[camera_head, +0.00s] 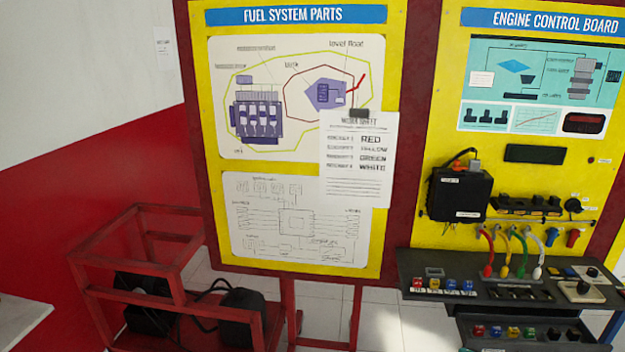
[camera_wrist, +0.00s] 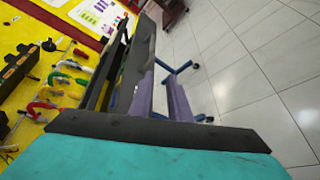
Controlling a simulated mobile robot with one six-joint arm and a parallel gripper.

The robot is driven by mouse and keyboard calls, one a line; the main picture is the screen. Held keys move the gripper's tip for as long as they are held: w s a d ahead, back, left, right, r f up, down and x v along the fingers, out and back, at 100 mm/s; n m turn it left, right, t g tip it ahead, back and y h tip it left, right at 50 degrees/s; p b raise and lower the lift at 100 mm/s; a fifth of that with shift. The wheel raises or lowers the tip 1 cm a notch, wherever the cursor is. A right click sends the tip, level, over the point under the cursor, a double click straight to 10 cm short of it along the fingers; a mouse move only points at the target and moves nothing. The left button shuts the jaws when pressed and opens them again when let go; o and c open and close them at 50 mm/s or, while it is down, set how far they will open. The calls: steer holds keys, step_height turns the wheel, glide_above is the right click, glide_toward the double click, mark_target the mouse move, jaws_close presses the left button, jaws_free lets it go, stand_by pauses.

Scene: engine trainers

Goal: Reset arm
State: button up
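A teal part with a dark bar along its front edge, which looks like my gripper (camera_wrist: 160,132), fills the bottom of the wrist view. My arm and gripper do not show in the head view. Beyond the dark bar, the wrist view shows the engine control board (camera_wrist: 38,100) on the left, tilted, and the black console shelf edge (camera_wrist: 142,45).
In the head view, the engine control board (camera_head: 545,160) stands at the right, with coloured cables (camera_head: 505,250) plugged into the console (camera_head: 440,290). The fuel system board (camera_head: 215,190) is at the centre. A red frame (camera_head: 125,255) stands at left.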

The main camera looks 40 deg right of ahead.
steer(key=w+a+f+m+t+y+b, duration=0.1)
steer(key=w+a+f+y+b, duration=0.15)
steer(key=w+a+f, duration=0.95)
steer(key=w+a+f+t+y+b, duration=0.2)
steer(key=w+a+f+y, duration=0.2)
steer(key=w+a+f, duration=0.8)
steer(key=s+a+f+y+b, duration=0.1)
steer(key=a+f+y, duration=0.1)
steer(key=a, duration=1.1)
steer(key=s+a+f+g+y+b, duration=0.1)
steer(key=a+f, duration=0.3)
steer(key=a, duration=0.9)
steer(key=s+a+f+g+y+b, duration=0.1)
steer(key=a+f+y+b, duration=0.1)
steer(key=a, duration=1.1)
steer(key=shift+s+f+n+y, duration=0.25)
steer(key=shift+f+n+y, duration=0.15)
steer(key=shift+f+y, duration=0.4)
steer(key=shift+d, duration=0.15)
